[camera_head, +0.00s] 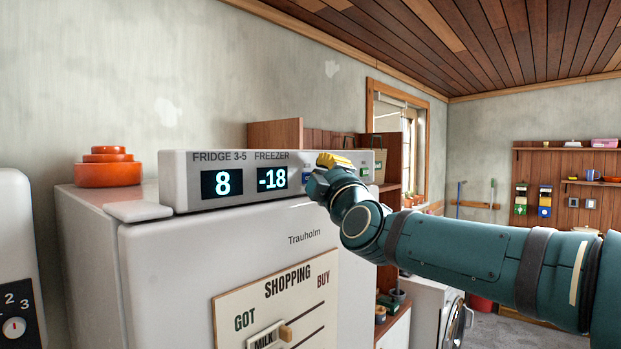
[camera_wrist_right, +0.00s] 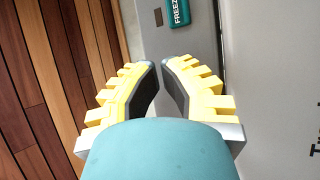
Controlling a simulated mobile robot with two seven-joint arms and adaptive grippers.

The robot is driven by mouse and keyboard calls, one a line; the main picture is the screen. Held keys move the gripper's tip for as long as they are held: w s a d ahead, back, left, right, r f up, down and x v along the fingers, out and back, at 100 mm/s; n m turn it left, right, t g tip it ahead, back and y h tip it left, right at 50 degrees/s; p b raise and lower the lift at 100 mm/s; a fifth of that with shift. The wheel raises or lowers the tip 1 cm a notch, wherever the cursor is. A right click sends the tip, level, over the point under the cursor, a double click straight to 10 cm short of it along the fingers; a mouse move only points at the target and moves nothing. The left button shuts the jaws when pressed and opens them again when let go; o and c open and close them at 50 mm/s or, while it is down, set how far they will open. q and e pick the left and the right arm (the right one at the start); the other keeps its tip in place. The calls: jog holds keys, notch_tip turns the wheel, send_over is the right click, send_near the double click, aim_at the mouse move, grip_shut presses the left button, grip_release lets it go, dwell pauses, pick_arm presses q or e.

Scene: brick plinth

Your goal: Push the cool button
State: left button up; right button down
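The control panel (camera_head: 240,158) sits on top of the white fridge (camera_head: 190,262). Its fridge display (camera_head: 222,183) reads 8 and its freezer display (camera_head: 272,178) reads -18. A small blue button (camera_head: 306,174) shows right of the freezer display, partly covered by my right gripper (camera_head: 334,160). No button label reading "cool" is legible. In the right wrist view, a teal button (camera_wrist_right: 178,12) lettered "FREEZ", cut off by the frame, lies beyond the fingertips. There my right gripper (camera_wrist_right: 159,68) is empty, its yellow fingers slightly apart. Contact with the panel cannot be told. My left gripper is out of view.
An orange stacked object (camera_head: 108,168) stands on the fridge's left. A shopping board (camera_head: 275,310) is on the fridge door. A wooden shelf (camera_head: 275,134) stands behind the panel, and a washing machine (camera_head: 440,315) is to the right.

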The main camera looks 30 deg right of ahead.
jog(key=shift+s, duration=0.1)
dwell(0.3)
jog(key=shift+s+d, duration=0.15)
jog(key=shift+s, duration=0.2)
jog(key=shift+s+d+b, duration=0.3)
jog(key=shift+s+d, duration=0.1)
jog(key=shift+s, duration=0.5)
jog(key=shift+s+d+b, duration=0.3)
jog(key=shift+s+d, duration=0.05)
jog(key=shift+s, duration=0.6)
jog(key=shift+s+d+b, duration=0.3)
jog(key=shift+s+d, duration=0.1)
jog(key=shift+s, duration=0.5)
